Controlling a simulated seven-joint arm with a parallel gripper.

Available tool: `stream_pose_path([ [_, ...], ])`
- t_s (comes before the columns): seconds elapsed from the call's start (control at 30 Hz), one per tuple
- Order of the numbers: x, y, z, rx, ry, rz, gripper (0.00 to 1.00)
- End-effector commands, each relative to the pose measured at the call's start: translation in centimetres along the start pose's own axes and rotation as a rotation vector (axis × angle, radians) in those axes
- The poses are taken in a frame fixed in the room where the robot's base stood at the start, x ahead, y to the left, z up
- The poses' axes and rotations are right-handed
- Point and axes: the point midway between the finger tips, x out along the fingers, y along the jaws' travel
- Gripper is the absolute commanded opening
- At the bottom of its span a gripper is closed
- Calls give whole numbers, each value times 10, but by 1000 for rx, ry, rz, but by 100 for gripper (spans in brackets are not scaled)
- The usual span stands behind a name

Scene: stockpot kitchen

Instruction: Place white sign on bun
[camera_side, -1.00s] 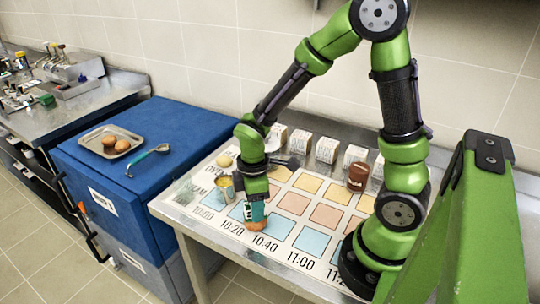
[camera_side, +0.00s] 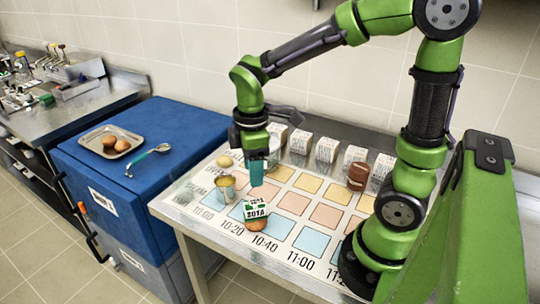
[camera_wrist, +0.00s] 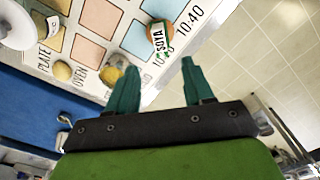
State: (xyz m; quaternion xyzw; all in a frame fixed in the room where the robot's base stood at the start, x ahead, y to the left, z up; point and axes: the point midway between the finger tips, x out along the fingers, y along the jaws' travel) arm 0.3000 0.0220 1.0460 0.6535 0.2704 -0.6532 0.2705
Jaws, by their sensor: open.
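The white sign (camera_side: 255,208) has green parts and black "SOYA" lettering. It rests on the brown bun (camera_side: 257,226), leaning against or standing on it; the exact tilt is hard to tell. The bun sits on the printed mat near the 10:40 label. The wrist view also shows the sign (camera_wrist: 158,43) over the bun. My gripper (camera_side: 256,184) is above the sign, pointing down, apart from it. Its teal fingers are spread with nothing between them in the wrist view (camera_wrist: 158,70).
An open can (camera_side: 225,187) stands left of the bun, with a yellowish round item (camera_side: 225,161) behind it. White cartons (camera_side: 326,149) and a brown jar (camera_side: 358,176) stand at the back. A tray (camera_side: 91,141) with brown round items is on the blue chest (camera_side: 65,160).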

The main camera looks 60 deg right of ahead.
Motion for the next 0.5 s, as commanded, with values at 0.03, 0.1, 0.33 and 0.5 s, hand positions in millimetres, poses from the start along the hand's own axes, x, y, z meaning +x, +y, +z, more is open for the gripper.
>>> stream_pose_path([
  [0.03, -5, 0, 0, 0, 2, 2, 52],
  [0.1, -10, -1, 0, 9, 6, 4, 52],
  [0.33, -44, -18, 12, 342, 192, 72, 52],
  [0.5, -71, -37, 26, 736, 444, 64, 52],
])
